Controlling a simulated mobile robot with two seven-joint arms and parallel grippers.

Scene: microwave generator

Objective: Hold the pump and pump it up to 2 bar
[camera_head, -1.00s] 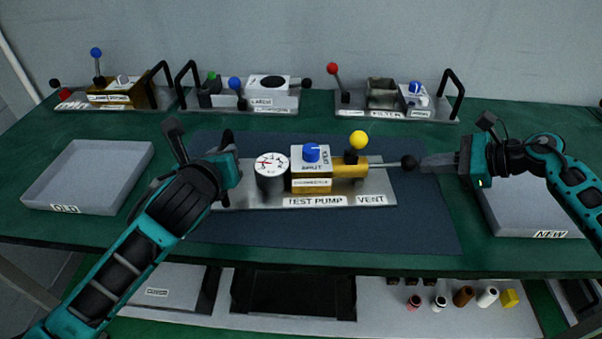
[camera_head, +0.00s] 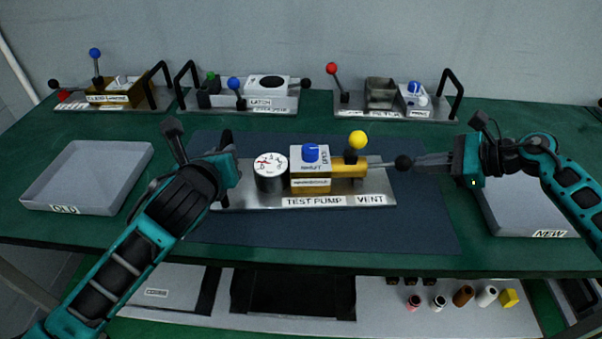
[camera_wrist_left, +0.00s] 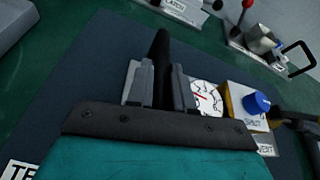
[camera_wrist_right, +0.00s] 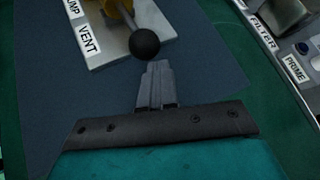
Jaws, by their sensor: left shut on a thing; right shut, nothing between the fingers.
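The test pump (camera_head: 330,201) stands on the blue mat, with a round dial gauge (camera_head: 271,165), a blue knob (camera_head: 310,152), a yellow-topped vent lever (camera_head: 357,140) and a brass cylinder. Its rod ends in a black ball (camera_head: 403,163) on the right. My left gripper (camera_wrist_left: 163,85) is shut on the pump's black handle (camera_wrist_left: 162,55) at its left end. My right gripper (camera_head: 418,161) is shut and empty, its fingertips right at the black ball. In the right wrist view, the ball (camera_wrist_right: 144,44) lies just beyond the closed fingertips (camera_wrist_right: 157,66). The gauge reading is too small to tell.
A grey tray labelled OLD (camera_head: 88,172) lies at the left, and one labelled NEW (camera_head: 527,212) lies under my right arm. Several other units, including the filter unit (camera_head: 392,112), stand along the back. The front of the blue mat (camera_head: 330,233) is clear.

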